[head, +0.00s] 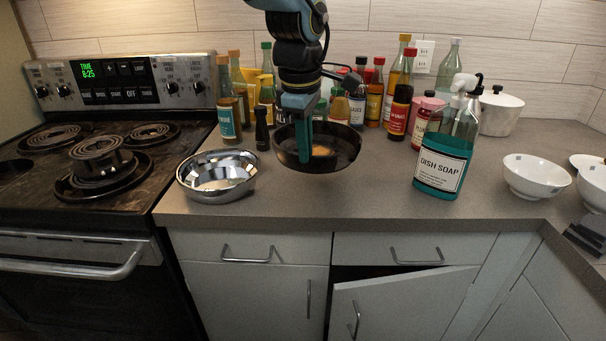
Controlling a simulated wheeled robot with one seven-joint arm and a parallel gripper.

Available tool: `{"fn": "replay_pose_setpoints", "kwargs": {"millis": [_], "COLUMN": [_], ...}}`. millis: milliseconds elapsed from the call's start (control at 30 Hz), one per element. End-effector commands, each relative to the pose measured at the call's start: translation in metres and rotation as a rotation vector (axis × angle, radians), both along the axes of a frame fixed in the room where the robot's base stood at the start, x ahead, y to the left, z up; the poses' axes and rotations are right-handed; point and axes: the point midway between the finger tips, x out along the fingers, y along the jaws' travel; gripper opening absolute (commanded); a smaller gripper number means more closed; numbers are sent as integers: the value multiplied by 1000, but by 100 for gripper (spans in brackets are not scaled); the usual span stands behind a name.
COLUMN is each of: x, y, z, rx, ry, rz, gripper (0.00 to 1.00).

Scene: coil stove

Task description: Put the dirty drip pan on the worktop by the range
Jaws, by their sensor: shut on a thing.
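The dirty drip pan (345,147), a dark, brown-stained round pan, is over the worktop (300,205) to the right of the range (95,210). My gripper (318,157) points down and is shut on the pan, its teal fingers in front of the pan's inside. The arm hides part of the pan's back. I cannot tell whether the pan's underside touches the worktop. A shiny steel pan or bowl (217,187) sits on the worktop, left of the dirty pan and close to the range.
Several bottles (400,108) crowd the back of the worktop behind the dirty pan. A dish soap bottle (443,160) stands to the right, with white bowls (533,180) beyond. The worktop's front strip is clear. A cupboard door (400,305) below stands ajar. Coils (100,155) sit on the range.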

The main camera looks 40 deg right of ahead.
Motion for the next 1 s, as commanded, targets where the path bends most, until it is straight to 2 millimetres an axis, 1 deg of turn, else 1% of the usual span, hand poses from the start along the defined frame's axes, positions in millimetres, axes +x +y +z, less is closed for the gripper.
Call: {"fn": "replay_pose_setpoints", "kwargs": {"millis": [33, 100, 267, 500, 600, 867, 900, 1000], "x": [0, 0, 0, 0, 0, 0, 0, 0], "y": [1, 1, 0, 0, 0, 0, 0, 0], "z": [-9, -20, -36, -67, -73, -74, -75, -74], "rx": [6, 3, 1, 2, 0, -1, -1, -1], "ry": [2, 2, 1, 0, 0, -1, -1, -1], "rz": [-1, 0, 0, -1, 0, 0, 0, 0], "gripper": [0, 0, 0, 0, 0, 0, 11, 22]}}
